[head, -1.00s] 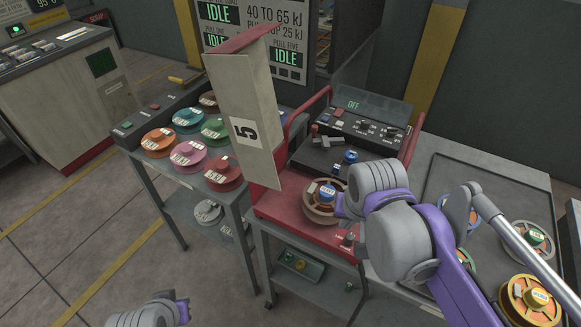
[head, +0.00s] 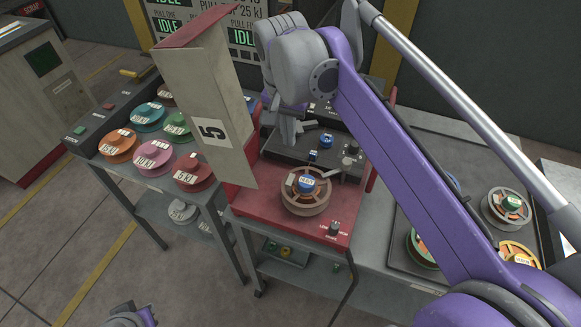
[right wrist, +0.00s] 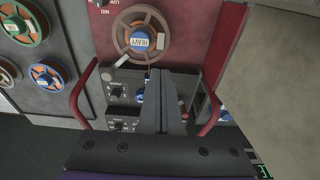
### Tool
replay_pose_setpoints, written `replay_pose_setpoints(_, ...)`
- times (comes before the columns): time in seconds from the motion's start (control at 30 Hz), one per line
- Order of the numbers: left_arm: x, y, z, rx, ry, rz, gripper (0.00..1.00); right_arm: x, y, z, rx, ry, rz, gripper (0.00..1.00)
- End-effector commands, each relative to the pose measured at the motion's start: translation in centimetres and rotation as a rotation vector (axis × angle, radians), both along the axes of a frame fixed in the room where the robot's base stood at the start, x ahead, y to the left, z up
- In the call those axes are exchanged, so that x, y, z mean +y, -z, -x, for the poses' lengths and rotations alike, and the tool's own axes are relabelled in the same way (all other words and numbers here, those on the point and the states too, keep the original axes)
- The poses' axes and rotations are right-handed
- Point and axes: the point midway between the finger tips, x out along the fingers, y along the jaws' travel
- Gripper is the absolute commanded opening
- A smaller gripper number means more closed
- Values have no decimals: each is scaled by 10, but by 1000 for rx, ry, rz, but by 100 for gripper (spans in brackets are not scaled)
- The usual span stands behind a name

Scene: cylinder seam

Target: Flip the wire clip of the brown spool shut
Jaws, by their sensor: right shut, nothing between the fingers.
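The brown spool (head: 305,207) with a blue hub lies flat on the red machine deck; the right wrist view also shows it (right wrist: 124,30). A short pale bar (head: 332,173) runs from its far-right rim toward a light knob, and shows in the right wrist view (right wrist: 121,61). It may be the wire clip; I cannot tell if it is open. My right gripper (head: 287,138) is shut and empty, pointing down beyond the spool and left of it; its fingers (right wrist: 174,78) show apart from the spool. Of my left arm only a wrist part shows; its gripper is out of view.
A control panel (head: 340,112) stands behind the spool, between red side rails (right wrist: 83,98). A tall beige panel marked 5 (head: 208,100) stands to the left. Coloured spools (head: 153,155) cover the left table. More spools lie on the right tray (head: 470,160).

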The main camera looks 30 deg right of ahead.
Motion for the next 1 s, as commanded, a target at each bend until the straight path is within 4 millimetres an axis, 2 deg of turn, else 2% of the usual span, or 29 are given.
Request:
replay_pose_setpoints(0.17,0,3,1,2,0,0,0,-3,29,-2,0,0,0,0)
replay_pose_setpoints(0.4,0,6,3,5,0,0,0,-8,81,-6,0,0,0,0)
replay_pose_setpoints(0.6,0,7,3,6,0,0,0,-11,115,-9,0,0,0,0)
replay_pose_setpoints(0.8,0,7,3,6,0,0,0,-12,131,-10,-1,0,-1,0)
replay_pose_setpoints(1.0,0,7,3,6,0,0,0,-12,134,-10,-1,-1,-1,0)
